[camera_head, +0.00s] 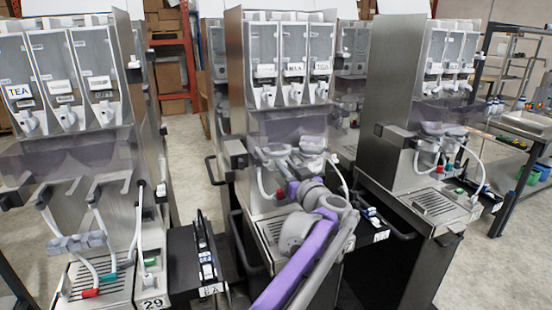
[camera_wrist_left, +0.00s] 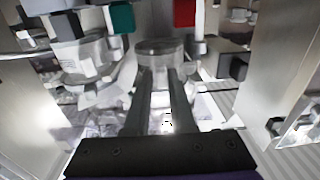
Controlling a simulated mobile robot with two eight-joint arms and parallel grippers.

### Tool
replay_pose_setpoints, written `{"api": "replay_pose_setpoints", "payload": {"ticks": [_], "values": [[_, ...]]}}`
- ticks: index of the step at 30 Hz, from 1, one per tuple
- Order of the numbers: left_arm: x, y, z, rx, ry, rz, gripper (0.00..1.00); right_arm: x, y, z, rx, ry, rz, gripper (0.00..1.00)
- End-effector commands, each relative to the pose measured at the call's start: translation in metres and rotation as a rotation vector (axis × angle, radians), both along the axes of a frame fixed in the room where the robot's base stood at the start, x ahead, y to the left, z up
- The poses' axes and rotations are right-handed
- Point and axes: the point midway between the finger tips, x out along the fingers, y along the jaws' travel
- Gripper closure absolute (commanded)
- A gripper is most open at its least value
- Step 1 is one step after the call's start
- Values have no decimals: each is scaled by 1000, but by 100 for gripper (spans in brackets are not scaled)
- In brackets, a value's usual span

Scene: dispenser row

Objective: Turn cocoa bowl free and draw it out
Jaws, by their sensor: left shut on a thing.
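My left gripper (camera_wrist_left: 163,76) is shut on a clear, rounded bowl (camera_wrist_left: 160,47), with one finger on each side of it in the left wrist view. I cannot read a cocoa label on this bowl. In the head view my purple and grey left arm reaches up into the middle dispenser (camera_head: 238,120), and my wrist hides much of the space below its canisters. A second clear bowl (camera_wrist_left: 84,62) sits to the left in the wrist view, apart from my fingers. I cannot tell whether the held bowl is still seated. My right gripper is not in view.
Red (camera_wrist_left: 186,12) and teal (camera_wrist_left: 122,18) parts hang close above the held bowl. White hoses (camera_head: 262,184) run beside my wrist. A drip tray (camera_head: 268,232) lies below. Other dispensers stand at left (camera_head: 70,95) and right (camera_head: 385,130).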

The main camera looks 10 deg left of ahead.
Motion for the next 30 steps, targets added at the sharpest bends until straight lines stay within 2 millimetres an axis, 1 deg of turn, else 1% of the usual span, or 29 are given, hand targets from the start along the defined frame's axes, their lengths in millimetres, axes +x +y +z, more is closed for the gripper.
{"api": "replay_pose_setpoints", "payload": {"ticks": [1, 5, 24, 30], "values": [[1, 5, 0, 3, 0, 7, 100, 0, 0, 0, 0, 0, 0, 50], [-1, 5, 0, 2, 0, 7, 100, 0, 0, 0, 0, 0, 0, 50], [-29, -10, -2, -3, 1, 3, 100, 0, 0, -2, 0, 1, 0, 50], [-31, -10, -3, -5, 1, 3, 100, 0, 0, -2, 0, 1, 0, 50]]}}
